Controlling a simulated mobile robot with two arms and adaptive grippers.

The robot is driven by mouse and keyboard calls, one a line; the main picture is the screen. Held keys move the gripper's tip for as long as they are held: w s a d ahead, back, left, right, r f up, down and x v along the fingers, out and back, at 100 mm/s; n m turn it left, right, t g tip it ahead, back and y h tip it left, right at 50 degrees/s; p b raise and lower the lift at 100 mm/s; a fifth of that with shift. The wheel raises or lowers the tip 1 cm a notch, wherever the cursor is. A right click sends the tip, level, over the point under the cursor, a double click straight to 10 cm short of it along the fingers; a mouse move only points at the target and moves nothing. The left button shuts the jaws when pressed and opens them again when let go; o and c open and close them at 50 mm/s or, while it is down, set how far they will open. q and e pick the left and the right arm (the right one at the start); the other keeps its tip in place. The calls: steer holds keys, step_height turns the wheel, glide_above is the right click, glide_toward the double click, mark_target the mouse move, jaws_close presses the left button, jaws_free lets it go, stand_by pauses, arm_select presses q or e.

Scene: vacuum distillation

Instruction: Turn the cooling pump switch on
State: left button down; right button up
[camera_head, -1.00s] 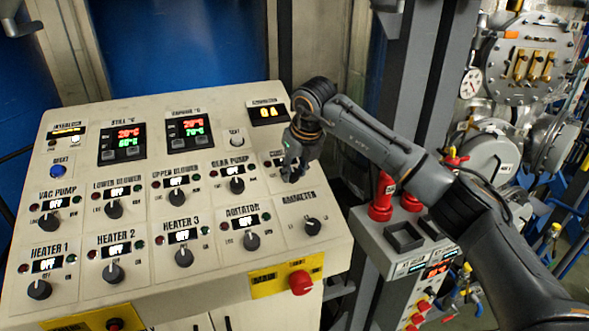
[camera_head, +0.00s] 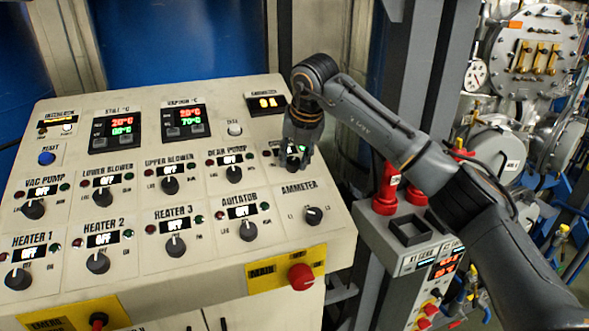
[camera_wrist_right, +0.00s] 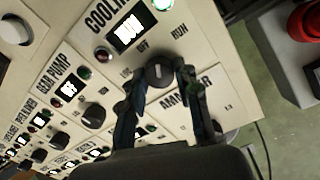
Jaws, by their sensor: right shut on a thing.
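The cooling pump switch is a black round knob (camera_wrist_right: 159,72) on the panel under a "COOLING" label, with "OFF" and "RUN" marks by it. My right gripper (camera_head: 296,163) reaches down onto it in the head view and hides most of it. In the wrist view the fingers of my right gripper (camera_wrist_right: 160,80) stand on both sides of the knob, shut on it. The pump's small display (camera_wrist_right: 129,31) is lit white, its text hard to read. The green lamp (camera_wrist_right: 163,4) beside it glows brightly. My left gripper is out of view.
The sloping control panel (camera_head: 130,215) carries several similar knobs, such as the gear pump knob (camera_head: 234,174) and ammeter knob (camera_head: 313,215). A red button (camera_head: 301,277) sits at its lower edge. A grey stand with red fittings (camera_head: 386,190) is close on the right.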

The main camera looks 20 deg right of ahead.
steer(key=m+b, duration=0.2)
steer(key=shift+f+m, duration=0.15)
steer(key=shift+m, duration=0.15)
steer(key=shift+r+m+b, duration=0.2)
steer(key=shift+m+b, duration=0.75)
steer(key=shift+m, duration=0.45)
steer(key=o, duration=1.1)
steer(key=shift+o, duration=0.2)
steer(key=shift+r, duration=0.1)
steer(key=v, duration=1.1)
steer(key=shift+s+r, duration=0.2)
steer(key=shift+r, duration=0.15)
steer(key=shift+a, duration=0.15)
